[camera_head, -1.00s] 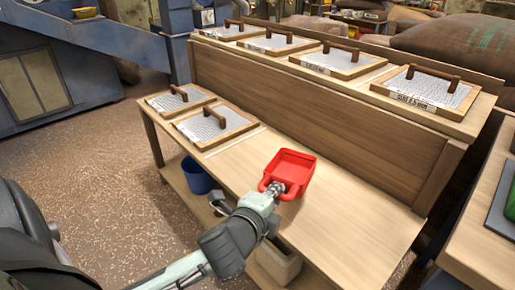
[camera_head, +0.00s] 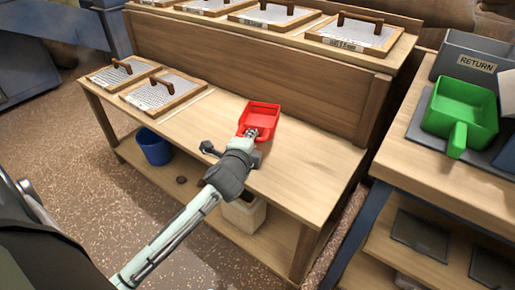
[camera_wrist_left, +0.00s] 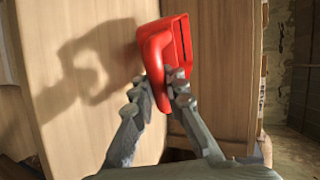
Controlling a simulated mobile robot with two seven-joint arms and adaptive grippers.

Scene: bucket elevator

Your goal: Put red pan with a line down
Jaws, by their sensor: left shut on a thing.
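The red pan (camera_head: 261,117) is over the wooden bench (camera_head: 300,175), near its back panel. My left gripper (camera_head: 249,134) is shut on its handle. In the left wrist view the red pan (camera_wrist_left: 168,45) is between the fingers of my left gripper (camera_wrist_left: 157,92), and a dark line shows on it. A shadow of the pan and gripper falls on the wood there, apart from the pan, so it looks held above the surface. The gap beneath is hard to judge. My right gripper is not in view.
Framed screens with handles (camera_head: 165,93) lie on the bench's left end, and more lie on the raised shelf (camera_head: 395,55) behind. At right a green pan (camera_head: 462,110) sits near a grey RETURN bin (camera_head: 478,62). A blue bucket (camera_head: 154,147) stands below. The bench's right part is clear.

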